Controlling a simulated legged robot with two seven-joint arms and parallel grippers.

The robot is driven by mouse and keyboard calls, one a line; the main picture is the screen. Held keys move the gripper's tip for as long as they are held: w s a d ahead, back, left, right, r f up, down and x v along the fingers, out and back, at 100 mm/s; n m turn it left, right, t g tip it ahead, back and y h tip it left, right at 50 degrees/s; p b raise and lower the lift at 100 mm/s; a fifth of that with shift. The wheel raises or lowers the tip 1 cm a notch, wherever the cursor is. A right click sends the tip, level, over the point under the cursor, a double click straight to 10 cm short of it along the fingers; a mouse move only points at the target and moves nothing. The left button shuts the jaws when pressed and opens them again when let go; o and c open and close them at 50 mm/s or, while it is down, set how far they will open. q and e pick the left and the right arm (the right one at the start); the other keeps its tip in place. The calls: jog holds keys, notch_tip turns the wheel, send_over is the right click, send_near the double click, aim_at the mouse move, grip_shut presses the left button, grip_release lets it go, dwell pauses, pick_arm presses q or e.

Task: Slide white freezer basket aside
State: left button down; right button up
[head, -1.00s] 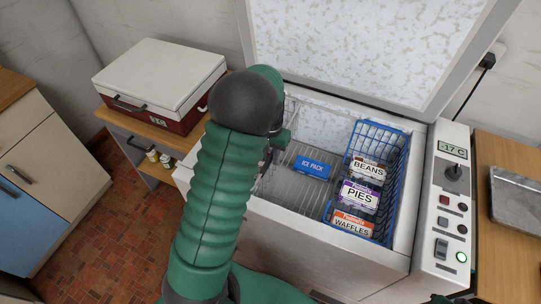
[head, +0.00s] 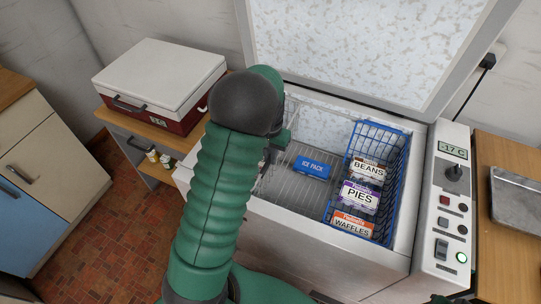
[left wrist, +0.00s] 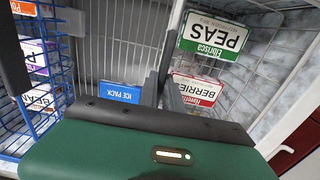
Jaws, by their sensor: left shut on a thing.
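The white freezer basket (left wrist: 177,22) is a wire basket holding a green PEAS box (left wrist: 215,36) and a red-and-white BERRIES box (left wrist: 199,91). In the head view my arm hides most of it; only some wires (head: 265,181) show at the freezer's left. My left gripper (left wrist: 164,78) is shut on the white basket's rim, on the side facing the ice pack. In the head view its hand (head: 279,138) shows only partly, behind my forearm.
A blue wire basket (head: 404,160) with BEANS, PIES and WAFFLES stands at the freezer's right. A blue ice pack (head: 312,167) lies on the wire floor between the baskets. The freezer lid (head: 365,45) is open. A control panel (head: 447,205) is at the right.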

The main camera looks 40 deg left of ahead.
dwell(0.7)
pick_arm(q)
jog(key=w+d+p, duration=0.3)
jog(key=d, duration=0.6)
jog(key=w+d+p, duration=0.3)
jog(key=d, duration=0.6)
jog(key=shift+p, duration=0.35)
jog(key=shift+d, duration=0.1)
jog(key=c, duration=1.5)
grip_release()
jog(key=shift+s, duration=0.1)
